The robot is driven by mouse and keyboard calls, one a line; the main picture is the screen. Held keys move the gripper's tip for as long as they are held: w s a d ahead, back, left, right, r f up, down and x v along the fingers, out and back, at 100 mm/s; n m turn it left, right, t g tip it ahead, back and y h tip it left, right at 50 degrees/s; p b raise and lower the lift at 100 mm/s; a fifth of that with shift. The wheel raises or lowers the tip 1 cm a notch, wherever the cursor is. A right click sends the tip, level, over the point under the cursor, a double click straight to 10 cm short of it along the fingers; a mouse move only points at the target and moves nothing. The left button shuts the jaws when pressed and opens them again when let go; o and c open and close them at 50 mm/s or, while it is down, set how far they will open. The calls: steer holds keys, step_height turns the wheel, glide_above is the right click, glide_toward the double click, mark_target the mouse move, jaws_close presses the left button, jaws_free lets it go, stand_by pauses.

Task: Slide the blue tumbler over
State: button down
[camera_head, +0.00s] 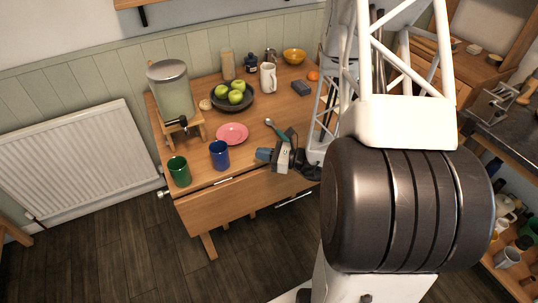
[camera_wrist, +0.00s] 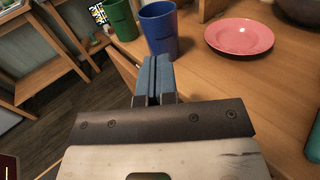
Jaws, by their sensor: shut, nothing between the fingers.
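The blue tumbler (camera_head: 219,154) stands upright near the front edge of the wooden table (camera_head: 245,160). In the wrist view the blue tumbler (camera_wrist: 160,30) stands just beyond my fingertips, slightly right of them. My gripper (camera_head: 262,154) is shut and empty, low over the table to the right of the tumbler. In the wrist view the closed blue fingertips of my gripper (camera_wrist: 154,62) overlap the tumbler's lower left part in the picture. I cannot tell whether they touch it.
A green tumbler (camera_head: 179,171) stands left of the blue one, near the table's front edge. A pink plate (camera_head: 232,133) lies behind. A drink dispenser (camera_head: 172,90), a bowl (camera_head: 246,103) of green apples and a white mug (camera_head: 268,78) stand farther back. A green-handled utensil (camera_head: 276,129) lies near my gripper.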

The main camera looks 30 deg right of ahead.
glide_toward(211, 145)
steer(key=shift+w+a+r, duration=0.1)
steer(key=shift+w+a, duration=0.3)
steer(key=shift+a, duration=0.1)
stand_by(0.4)
steer(key=shift+a, duration=0.1)
steer(key=shift+x, duration=5.5)
steer(key=v, duration=1.4)
